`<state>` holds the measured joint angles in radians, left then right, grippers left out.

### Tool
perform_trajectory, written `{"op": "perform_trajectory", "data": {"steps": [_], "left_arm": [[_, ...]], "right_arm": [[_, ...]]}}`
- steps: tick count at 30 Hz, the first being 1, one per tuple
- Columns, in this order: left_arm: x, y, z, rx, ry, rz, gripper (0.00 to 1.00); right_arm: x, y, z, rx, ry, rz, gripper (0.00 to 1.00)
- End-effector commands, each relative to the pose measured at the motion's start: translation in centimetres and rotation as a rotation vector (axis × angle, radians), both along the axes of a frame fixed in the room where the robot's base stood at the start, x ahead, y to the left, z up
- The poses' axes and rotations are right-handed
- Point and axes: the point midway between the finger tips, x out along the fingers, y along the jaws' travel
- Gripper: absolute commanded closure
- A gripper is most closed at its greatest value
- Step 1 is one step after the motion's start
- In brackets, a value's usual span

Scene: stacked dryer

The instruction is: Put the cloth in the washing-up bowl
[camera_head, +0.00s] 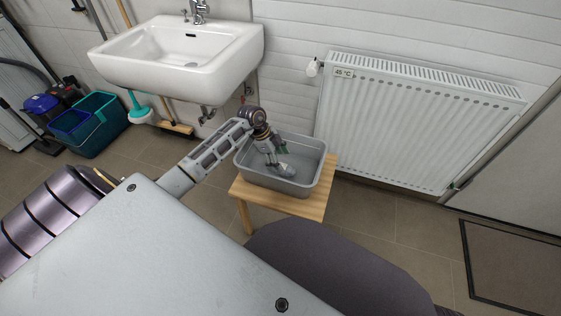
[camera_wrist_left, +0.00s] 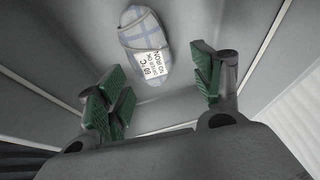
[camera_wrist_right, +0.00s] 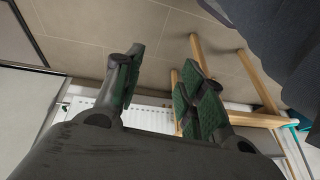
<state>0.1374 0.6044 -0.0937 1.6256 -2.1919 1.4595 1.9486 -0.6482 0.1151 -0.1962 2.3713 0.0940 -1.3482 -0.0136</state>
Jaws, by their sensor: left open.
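The grey washing-up bowl (camera_head: 314,161) stands on a small wooden stool. The cloth (camera_head: 285,170), pale grey-blue and checked with a white care label, lies folded on the bowl's floor. It also shows in the left wrist view (camera_wrist_left: 141,28), ahead of the fingers. My left gripper (camera_head: 277,158) reaches down into the bowl over the cloth. Its green-padded fingers are spread wide, with nothing gripped between them (camera_wrist_left: 162,78). My right gripper (camera_wrist_right: 160,85) shows only in its wrist view, with fingers apart and empty, away from the bowl.
The wooden stool (camera_head: 322,198) supports the bowl. A white sink (camera_head: 175,50) hangs behind it, and a radiator (camera_head: 400,120) is on the wall to the right. A teal crate (camera_head: 95,125) stands at the left. The tiled floor right of the stool is clear up to a mat (camera_head: 515,265).

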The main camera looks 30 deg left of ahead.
Motion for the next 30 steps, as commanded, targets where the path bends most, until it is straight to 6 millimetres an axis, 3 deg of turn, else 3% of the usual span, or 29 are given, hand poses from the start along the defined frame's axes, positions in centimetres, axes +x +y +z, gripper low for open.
{"op": "perform_trajectory", "data": {"steps": [1,3,10,21,30], "left_arm": [[-0.1,0.3,1.0,0.002,-0.002,0.0,0.33],[-0.3,0.6,1.9,0.001,-0.001,0.0,0.33],[-1.0,1.8,5.0,0.002,-0.001,-0.001,0.33],[-1.9,3.4,9.1,0.0,0.0,0.0,0.33],[-2.1,3.7,9.9,-0.001,0.0,-0.001,0.33]], "right_arm": [[0.1,-0.1,1.4,-0.007,-0.004,0.002,0.6],[0.0,-0.4,2.2,-0.018,0.006,0.003,0.6],[-0.1,-1.0,3.0,-0.046,0.036,0.0,0.6],[-0.2,-1.3,0.9,-0.061,0.071,-0.004,0.6],[-0.3,-1.3,0.2,-0.064,0.081,-0.005,0.6]]}}
